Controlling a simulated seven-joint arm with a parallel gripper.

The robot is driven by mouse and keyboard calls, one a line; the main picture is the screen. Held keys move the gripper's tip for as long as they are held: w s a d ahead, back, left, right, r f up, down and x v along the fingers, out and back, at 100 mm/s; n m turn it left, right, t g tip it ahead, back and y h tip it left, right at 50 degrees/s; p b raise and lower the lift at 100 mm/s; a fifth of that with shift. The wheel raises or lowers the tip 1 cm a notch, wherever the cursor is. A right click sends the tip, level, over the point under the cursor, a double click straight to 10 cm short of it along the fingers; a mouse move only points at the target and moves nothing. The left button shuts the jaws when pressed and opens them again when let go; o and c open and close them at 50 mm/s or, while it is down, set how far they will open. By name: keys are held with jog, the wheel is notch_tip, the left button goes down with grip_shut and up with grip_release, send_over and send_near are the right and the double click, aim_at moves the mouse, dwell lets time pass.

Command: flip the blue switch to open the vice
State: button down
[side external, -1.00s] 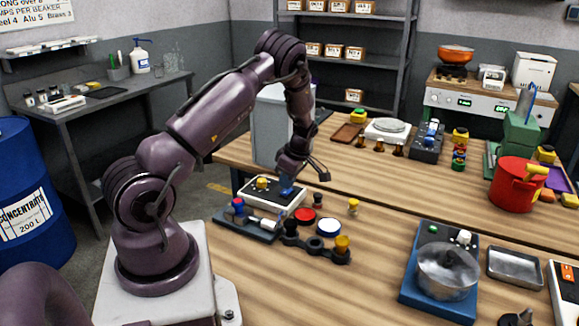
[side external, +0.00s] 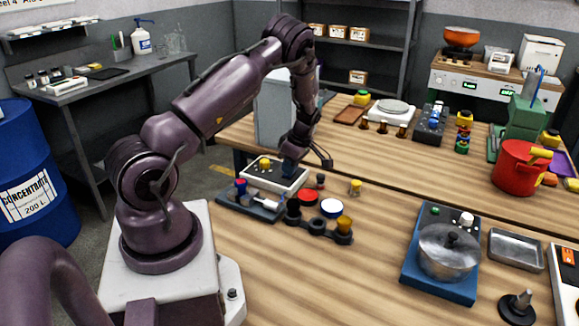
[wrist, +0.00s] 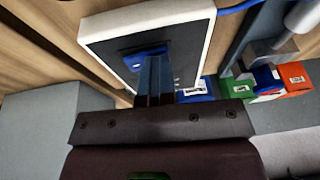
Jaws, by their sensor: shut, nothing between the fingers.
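A white-rimmed switch box (side external: 258,182) with a dark panel lies at the table's left end. In the wrist view its rim (wrist: 178,17) runs across the top. The blue switch (wrist: 147,50) shows on the panel, right at my gripper's fingertips; I cannot tell whether they touch it. My gripper (side external: 289,172) is shut and empty, pointing down over the box's right part, and it hides the switch there. A low grey fixture (side external: 262,205) with a metal rod, probably the vice, sits in front of the box; its jaw opening is too small to judge.
A dark holder (side external: 318,228) with round sockets stands close to the right of the box. A yellow peg (side external: 355,187) stands beyond it. A pot (side external: 447,252) on a blue burner and a red pot (side external: 515,170) are farther right. The table's middle front is clear.

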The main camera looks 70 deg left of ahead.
jog(key=shift+w+a+r, duration=0.15)
jog(key=shift+w+a, duration=0.35)
jog(key=a+v, duration=0.1)
jog(key=v, duration=1.3)
jog(key=shift+s, duration=0.4)
jog(key=shift+r, duration=0.1)
jog(key=shift+s+d, duration=0.35)
jog(key=shift+d, duration=0.2)
